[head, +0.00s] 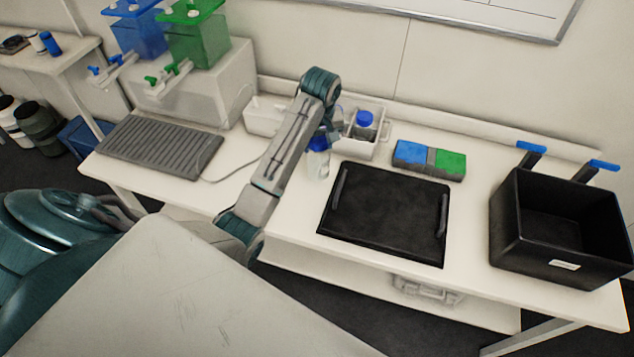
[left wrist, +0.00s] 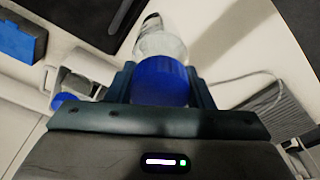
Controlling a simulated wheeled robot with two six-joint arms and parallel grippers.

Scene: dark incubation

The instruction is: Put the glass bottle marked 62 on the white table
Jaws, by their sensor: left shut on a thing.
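My left gripper (head: 319,139) is shut on a glass bottle with a blue cap (head: 318,162), just left of the black tray. In the left wrist view the blue cap (left wrist: 161,81) sits between the two fingers (left wrist: 162,88), with the clear glass body (left wrist: 160,44) beyond it. I cannot read any number on the bottle. The white table (head: 285,224) runs under it; I cannot tell whether the bottle touches the table. A second blue-capped bottle (head: 364,123) stands in a white rack (head: 380,145) at the back. My right gripper is not in view.
A black tray with handles (head: 385,215) lies mid-table. A blue and green box (head: 429,158) is behind it, and a black bin (head: 509,235) stands at the right. A grey ridged drain mat (head: 160,150) and blue and green tanks (head: 196,40) are at the left.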

